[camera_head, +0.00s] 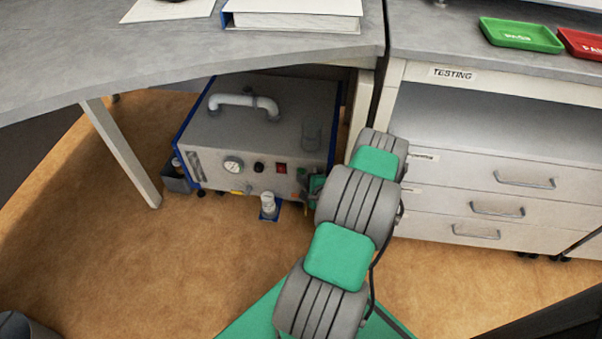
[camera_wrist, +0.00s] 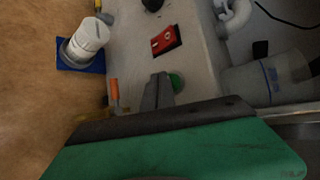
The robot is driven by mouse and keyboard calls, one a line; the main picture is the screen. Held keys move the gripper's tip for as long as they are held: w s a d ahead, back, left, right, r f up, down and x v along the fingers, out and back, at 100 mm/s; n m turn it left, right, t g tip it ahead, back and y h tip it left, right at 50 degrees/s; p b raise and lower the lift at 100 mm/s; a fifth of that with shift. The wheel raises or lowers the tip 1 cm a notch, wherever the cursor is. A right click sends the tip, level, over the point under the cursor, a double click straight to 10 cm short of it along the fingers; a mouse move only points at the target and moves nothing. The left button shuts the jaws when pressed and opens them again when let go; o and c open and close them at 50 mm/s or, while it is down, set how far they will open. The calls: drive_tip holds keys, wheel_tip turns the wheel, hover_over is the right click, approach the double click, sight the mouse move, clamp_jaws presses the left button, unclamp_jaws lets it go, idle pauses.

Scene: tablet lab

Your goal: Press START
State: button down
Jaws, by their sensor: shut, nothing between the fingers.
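A grey machine (camera_head: 258,128) with a white handle stands on the floor under the bench. Its front panel (camera_wrist: 190,60) fills the middle of the wrist view. A round green button (camera_wrist: 176,82) shows on the panel, partly hidden by my gripper (camera_wrist: 160,80). My gripper is shut and empty, its tips at the panel just left of the green button in the wrist view; I cannot tell whether they touch. A red rocker switch (camera_wrist: 165,40) lies above the tips in that view, and it also shows in the head view (camera_head: 281,168). No START lettering is readable.
A white-capped bottle (camera_head: 268,203) stands on a blue mat before the machine. A gauge (camera_head: 233,166) and black knob (camera_head: 258,167) are on the panel. A bench leg (camera_head: 122,150) stands left; drawers (camera_head: 500,180) are right. Clear glassware (camera_wrist: 265,80) is near my gripper.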

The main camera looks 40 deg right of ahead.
drive_tip(key=shift+w+d, duration=0.25)
drive_tip(key=shift+d, duration=0.15)
idle(0.6)
drive_tip(key=shift+s+a, duration=0.5)
drive_tip(key=shift+a, duration=0.2)
drive_tip(key=s+a, duration=0.1)
drive_tip(key=a, duration=0.1)
drive_tip(key=s+a+p, duration=0.1)
drive_tip(key=s+a, duration=0.1)
idle(0.4)
drive_tip(key=shift+s, duration=0.1)
idle(0.5)
